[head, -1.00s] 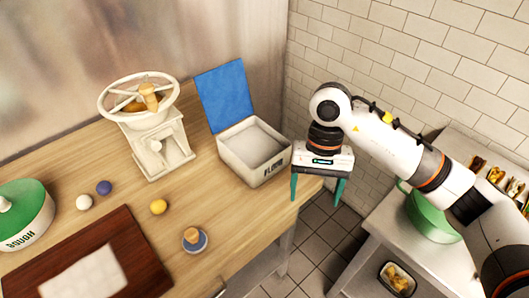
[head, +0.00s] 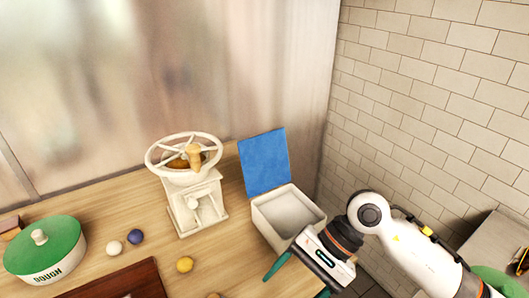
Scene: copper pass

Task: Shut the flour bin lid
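The flour bin (head: 262,227) is a white open-topped box near the right end of the wooden table. Its blue lid (head: 264,162) stands open, raised at the bin's back edge. The inside of the bin shows and looks empty or pale. My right gripper (head: 296,286) is in front of the bin, tilted, with its green fingers spread apart and nothing between them. The gripper body covers the bin's front right part and its label. I cannot tell whether it touches the bin. My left gripper is not in view.
A white grinder with a handwheel (head: 184,190) stands just left of the bin. Further left are small balls, one yellow (head: 184,264), and a green-lidded dough pot (head: 45,249). A dark board (head: 120,283) lies at the front. A tiled wall (head: 440,90) rises on the right.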

